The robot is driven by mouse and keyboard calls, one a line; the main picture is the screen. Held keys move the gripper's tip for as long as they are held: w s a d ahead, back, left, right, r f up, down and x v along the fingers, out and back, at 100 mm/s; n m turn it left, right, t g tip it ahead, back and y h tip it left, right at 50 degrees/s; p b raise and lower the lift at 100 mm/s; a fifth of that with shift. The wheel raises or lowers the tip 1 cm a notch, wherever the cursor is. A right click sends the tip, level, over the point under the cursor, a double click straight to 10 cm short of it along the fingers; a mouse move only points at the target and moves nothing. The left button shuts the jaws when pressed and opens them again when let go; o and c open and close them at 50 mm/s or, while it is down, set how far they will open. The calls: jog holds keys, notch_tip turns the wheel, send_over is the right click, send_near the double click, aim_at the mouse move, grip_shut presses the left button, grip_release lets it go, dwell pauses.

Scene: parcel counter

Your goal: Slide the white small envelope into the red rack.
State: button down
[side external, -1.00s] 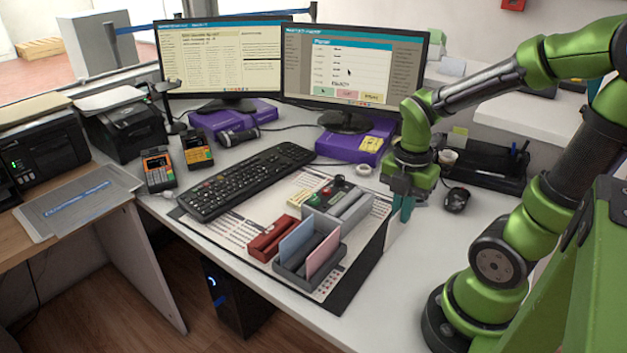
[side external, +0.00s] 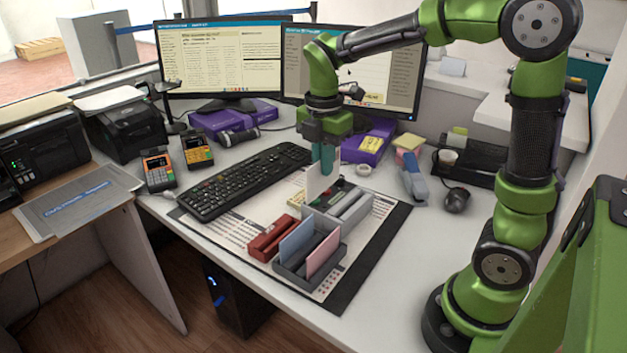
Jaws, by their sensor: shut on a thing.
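My gripper (side external: 327,160) is shut on the white small envelope (side external: 321,183), which hangs upright below the fingers. The envelope is above the back part of the grey organiser, behind and to the right of the red rack. The red rack (side external: 270,240) lies on the desk mat, left of the grey holders, and its narrow slot looks empty. The envelope and the red rack are apart.
A dark grey rack (side external: 290,268) beside the red rack holds a blue envelope (side external: 296,241) and a pink envelope (side external: 322,254). A lighter grey organiser (side external: 350,222) stands behind. The keyboard (side external: 245,180) is to the left, a stapler (side external: 413,184) to the right.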

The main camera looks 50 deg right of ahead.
jog(key=w+a+f, duration=0.2)
jog(key=w+a, duration=0.4)
jog(key=w, duration=0.2)
notch_tip(320, 180, down, 9)
jog(key=shift+a+f, duration=0.1)
jog(key=shift+f, duration=1.65)
dwell(1.4)
jog(key=c, duration=1.2)
grip_release()
